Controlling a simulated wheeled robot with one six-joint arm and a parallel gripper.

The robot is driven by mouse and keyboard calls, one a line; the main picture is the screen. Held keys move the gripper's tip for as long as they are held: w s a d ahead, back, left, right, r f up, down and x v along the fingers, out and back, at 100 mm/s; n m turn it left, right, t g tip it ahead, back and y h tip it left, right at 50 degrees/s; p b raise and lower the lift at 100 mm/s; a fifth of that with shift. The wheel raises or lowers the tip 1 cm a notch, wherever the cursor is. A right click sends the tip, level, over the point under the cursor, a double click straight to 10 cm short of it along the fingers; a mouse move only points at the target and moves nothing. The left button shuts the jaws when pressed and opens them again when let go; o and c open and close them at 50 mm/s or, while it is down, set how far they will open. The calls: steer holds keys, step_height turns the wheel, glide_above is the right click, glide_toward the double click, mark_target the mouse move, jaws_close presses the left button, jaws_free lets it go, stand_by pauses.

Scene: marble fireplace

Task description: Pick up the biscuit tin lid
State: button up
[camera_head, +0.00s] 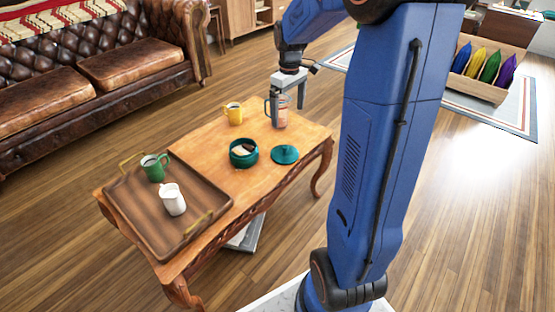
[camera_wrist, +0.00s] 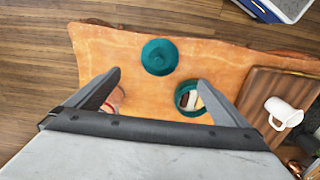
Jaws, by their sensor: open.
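The biscuit tin lid is a round teal disc with a small knob; it lies flat on the wooden coffee table (camera_head: 205,140), as the head view (camera_head: 285,155) and wrist view (camera_wrist: 159,56) show. The open teal biscuit tin (camera_head: 243,158) stands beside it, with pale and dark pieces inside; it also shows in the wrist view (camera_wrist: 181,90), partly behind one finger. My gripper (camera_head: 287,112) is open above the table, apart from the lid. In the wrist view the lid lies just beyond the gap between my fingertips (camera_wrist: 159,78). Nothing is between the fingers.
A glass jar or press (camera_head: 281,122) stands near the lid, partly covered by my gripper in the head view. A yellow mug (camera_head: 233,115) stands at the back. A wooden tray (camera_head: 140,205) holds a green mug (camera_head: 153,168) and a white jug (camera_head: 172,200).

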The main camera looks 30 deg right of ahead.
steer(key=f, duration=0.1)
glide_toward(285, 146)
steer(key=f, duration=0.5)
steer(key=shift+s+f, duration=0.2)
steer(key=shift+w+f, duration=0.1)
steer(key=shift+f, duration=1.2)
steer(key=shift+w+f, duration=0.15)
steer(key=shift+f, duration=1.2)
steer(key=c, duration=0.9)
steer(key=shift+r, duration=0.15)
